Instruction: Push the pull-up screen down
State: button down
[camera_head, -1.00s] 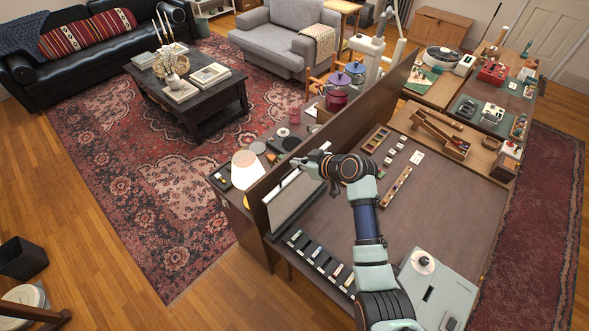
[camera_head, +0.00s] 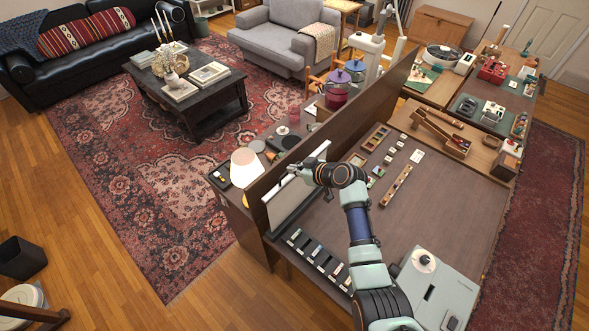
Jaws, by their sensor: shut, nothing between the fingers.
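The pull-up screen (camera_head: 287,206) is a pale upright panel at the left end of the brown desk, against the dark wooden partition. It appears raised, with its top edge at about the height of my gripper. My gripper (camera_head: 287,177) is shut and empty at the screen's upper part. My wrist covers part of the screen's right side. Whether the fingertips touch the top edge or are just apart from it, I cannot tell.
The partition (camera_head: 384,99) stands close behind the screen. A black slotted tray (camera_head: 318,262) with small coloured pieces lies in front of it. A lit lamp (camera_head: 245,168) stands beyond the partition. The desk's middle (camera_head: 436,208) is clear.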

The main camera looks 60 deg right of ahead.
notch_tip(320, 180, down, 26)
jog(key=b, duration=2.3)
jog(key=shift+r, duration=0.1)
jog(key=w+r+p+v, duration=0.1)
jog(key=p+v, duration=0.5)
jog(key=v, duration=0.7)
jog(key=shift+w+d+r, duration=0.2)
jog(key=shift+w+r, duration=0.1)
jog(key=shift+r, duration=0.4)
